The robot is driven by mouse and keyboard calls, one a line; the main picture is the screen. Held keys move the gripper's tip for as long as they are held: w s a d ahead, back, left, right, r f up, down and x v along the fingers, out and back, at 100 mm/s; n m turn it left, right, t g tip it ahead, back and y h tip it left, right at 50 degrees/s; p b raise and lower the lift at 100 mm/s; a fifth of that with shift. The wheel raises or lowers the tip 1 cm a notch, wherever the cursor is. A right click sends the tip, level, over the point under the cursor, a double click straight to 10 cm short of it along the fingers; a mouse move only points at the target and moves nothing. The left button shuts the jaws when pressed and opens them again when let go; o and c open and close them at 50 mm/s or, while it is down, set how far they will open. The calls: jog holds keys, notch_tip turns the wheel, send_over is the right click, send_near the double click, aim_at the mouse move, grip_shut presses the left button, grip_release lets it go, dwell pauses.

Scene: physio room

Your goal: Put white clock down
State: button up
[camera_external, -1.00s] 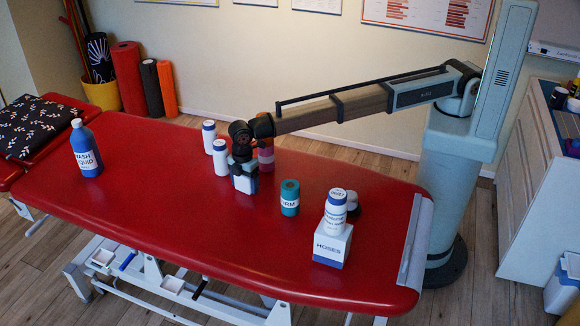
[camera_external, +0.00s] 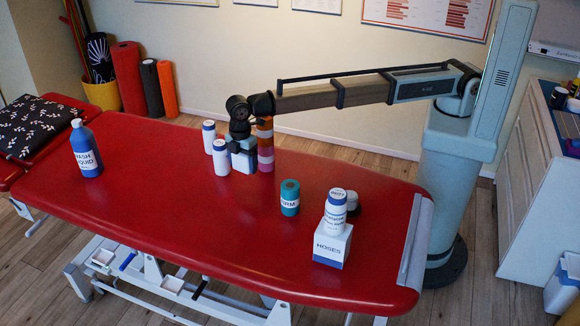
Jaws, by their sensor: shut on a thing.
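My gripper (camera_external: 242,156) is over the far middle part of the red treatment table (camera_external: 160,225). It is shut on a small white block-like thing with a blue part, which I take for the white clock (camera_external: 238,168). The gripper hides most of it and no clock face shows. It is just right of a white bottle (camera_external: 221,158) and just left of a striped orange, pink and purple stack (camera_external: 266,160). I cannot tell whether it touches the table or these neighbours.
Another white bottle (camera_external: 209,137) stands behind. A teal can (camera_external: 289,197), a white bottle (camera_external: 335,212) on a box marked HOSES (camera_external: 332,246) and a dark-lidded jar (camera_external: 352,201) stand to the right. A blue wash bottle (camera_external: 86,150) stands left. The table's front middle is clear.

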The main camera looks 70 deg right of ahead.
aim_at(269, 250)
jog(key=shift+s+a+n, duration=1.1)
jog(key=shift+s+a, duration=7.9)
jog(key=shift+a, duration=2)
jog(key=shift+f, duration=4.35)
jog(key=shift+f, duration=0.1)
jog(key=o, duration=1)
notch_tip(269, 250, up, 12)
jog(key=shift+r, duration=0.1)
